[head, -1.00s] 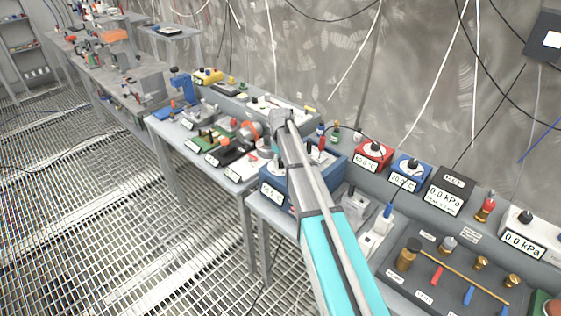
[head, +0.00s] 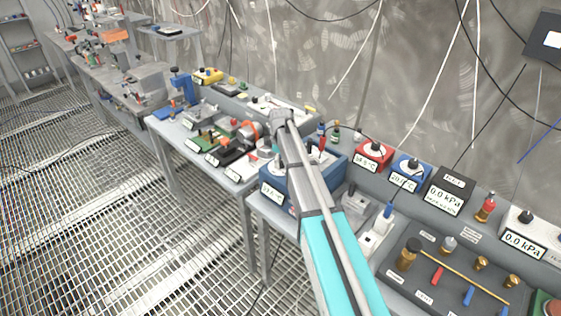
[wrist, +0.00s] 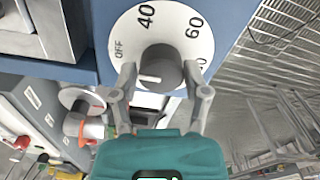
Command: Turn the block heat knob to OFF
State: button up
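The block heat knob (wrist: 165,67) is a dark grey cylinder with a white pointer mark, in the upper middle of the wrist view. It sits on a white dial (wrist: 198,24) marked OFF, 40, 60 and a partly hidden number. The pointer mark lies on the knob's lower-left side, below the OFF print. My gripper (wrist: 161,76) has one finger on each side of the knob, with the fingertips against its sides. In the head view the blue heater box (head: 325,171) stands on the bench, partly behind my arm. My arm hides the gripper there.
A red dial box (head: 373,157) and a blue dial box (head: 409,173) stand right of the heater. A black kPa readout (head: 450,192) is further right. A grey tool tray (head: 400,268) lies at the front right. Grated floor is open at left.

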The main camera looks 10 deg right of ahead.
jog(key=shift+o, duration=1.1)
jog(key=shift+m, duration=0.4)
